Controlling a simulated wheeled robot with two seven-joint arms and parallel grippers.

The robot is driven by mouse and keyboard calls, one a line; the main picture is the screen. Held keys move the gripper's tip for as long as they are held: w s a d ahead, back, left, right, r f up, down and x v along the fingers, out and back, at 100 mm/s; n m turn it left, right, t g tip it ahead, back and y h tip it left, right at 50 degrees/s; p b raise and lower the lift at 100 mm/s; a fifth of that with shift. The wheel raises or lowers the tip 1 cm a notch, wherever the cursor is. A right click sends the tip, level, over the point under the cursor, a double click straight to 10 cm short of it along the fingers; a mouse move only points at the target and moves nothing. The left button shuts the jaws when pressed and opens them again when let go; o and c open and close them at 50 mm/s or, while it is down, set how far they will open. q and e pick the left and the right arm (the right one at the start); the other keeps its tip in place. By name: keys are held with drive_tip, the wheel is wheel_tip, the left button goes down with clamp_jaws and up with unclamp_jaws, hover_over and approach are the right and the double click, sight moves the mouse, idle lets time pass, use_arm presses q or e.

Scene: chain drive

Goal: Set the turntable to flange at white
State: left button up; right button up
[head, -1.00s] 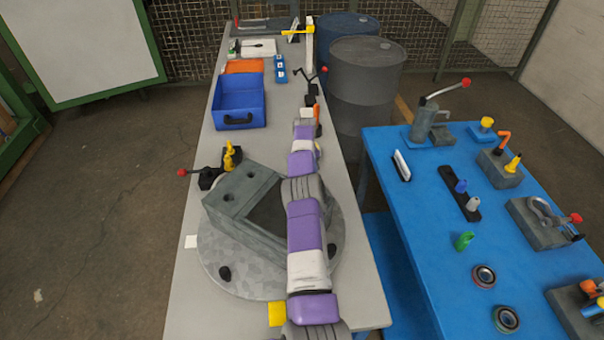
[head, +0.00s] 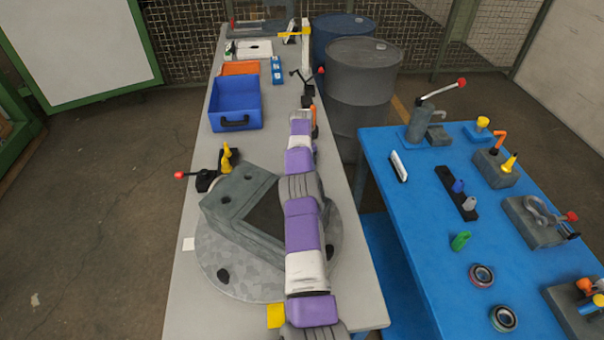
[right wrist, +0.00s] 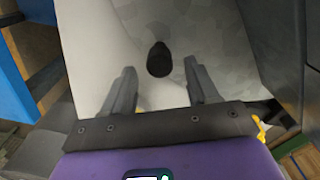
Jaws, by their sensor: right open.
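The turntable (head: 215,262) is a round grey mottled disc on the near part of the long grey table. A dark grey angular block (head: 222,215) with holes stands on it. A black knob (head: 223,275) sits near the disc's front left edge. A white square (head: 188,244) lies on the table left of the disc, and a yellow square (head: 275,316) lies at its front. In the right wrist view my right gripper (right wrist: 160,85) is open and empty, facing a black knob (right wrist: 158,60) that lies between and just beyond its fingers. My purple and white arm hides part of the disc in the head view. My left gripper is not in view.
A toggle clamp with a red tip (head: 180,175) stands behind the disc at left. A blue bin (head: 235,103) is further back on the grey table (head: 190,310). A blue table (head: 400,215) with several fixtures stands at right, and barrels (head: 362,85) stand behind.

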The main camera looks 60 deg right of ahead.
wheel_tip(320, 180, up, 4)
drive_tip(key=shift+r+p, duration=0.15)
drive_tip(key=shift+p, duration=0.3)
drive_tip(key=shift+c, duration=1.1)
drive_tip(key=s+t+b, duration=0.1)
drive_tip(key=s, duration=0.1)
drive_tip(key=s+d+m+t+b, duration=0.1)
drive_tip(key=s+b, duration=0.1)
drive_tip(key=s+d+f+m+t+b, duration=0.1)
drive_tip(key=s, duration=0.1)
drive_tip(key=shift+s+d+f+b, duration=0.1)
drive_tip(key=shift+s+d+b, duration=0.15)
drive_tip(key=shift+s+b, duration=0.15)
clamp_jaws()
drive_tip(key=s+a+r+m+t+h+b, duration=0.2)
drive_tip(key=s+m+t+b, duration=0.2)
drive_tip(key=s+b, duration=0.3)
drive_tip(key=shift+w+f+b, duration=0.4)
drive_tip(key=shift+w+f, duration=0.85)
drive_tip(key=shift+w, duration=0.3)
drive_tip(key=shift+w+f+b, duration=0.45)
drive_tip(key=shift+w+f, duration=0.8)
drive_tip(key=shift+w, duration=0.35)
drive_tip(key=shift+w+f+b, duration=0.4)
drive_tip(key=shift+w+f, duration=0.85)
drive_tip(key=shift+w, duration=0.3)
